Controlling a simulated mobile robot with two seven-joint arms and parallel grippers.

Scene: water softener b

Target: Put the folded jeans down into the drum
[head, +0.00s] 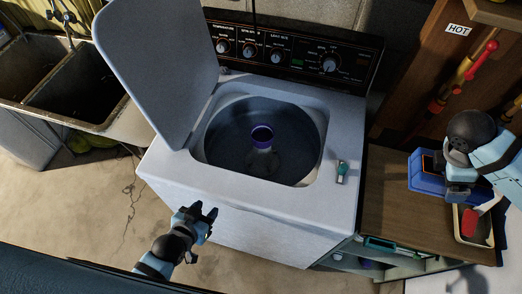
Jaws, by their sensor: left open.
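The drum (220,145) is an open, dark round tub in the top of a white washing machine (190,180). Its lid (160,60) stands raised at the left. A purple-topped agitator (262,138) rises in its middle. I cannot make out the folded jeans for certain. My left gripper (205,211) is open and empty, in front of the washer's front left edge, outside the drum. My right gripper (456,192) is at the right over the wooden side table, beside a blue item (420,181); its jaws are too unclear to read.
A small green and grey object (342,172) lies on the washer's right rim. A wooden side table (385,200) stands at the right with a tray (466,237) holding a red item. A double sink (75,95) is at the left. The drum opening is unobstructed from above.

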